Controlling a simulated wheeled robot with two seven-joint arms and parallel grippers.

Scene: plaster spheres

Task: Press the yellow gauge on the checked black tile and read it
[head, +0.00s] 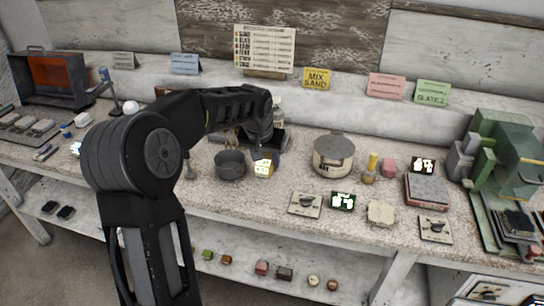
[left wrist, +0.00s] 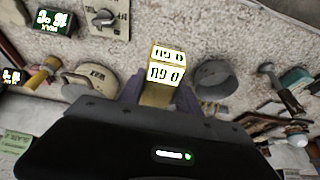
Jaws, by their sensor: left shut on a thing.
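The yellow gauge (head: 263,168) is a small block with lit white faces, beside a dark grey pot. In the left wrist view the gauge (left wrist: 166,69) sits between my fingers, its dark digits upside down and too blurred to read surely. My left gripper (head: 265,152) is shut on it, reaching down from above. In the left wrist view the gripper (left wrist: 160,98) has a finger on each side of the gauge. I cannot tell whether the gauge touches the bench. I cannot pick out a checked black tile; two dark plates with lit figures stand to the right (head: 343,201) (head: 423,165). My right gripper is out of view.
The grey pot (head: 230,165) is just left of the gauge. A larger lidded pot (head: 333,156) stands to the right. Switch plates (head: 305,204) lie near the bench's front edge. A green machine (head: 507,150) fills the right end. Cards stand along the back.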

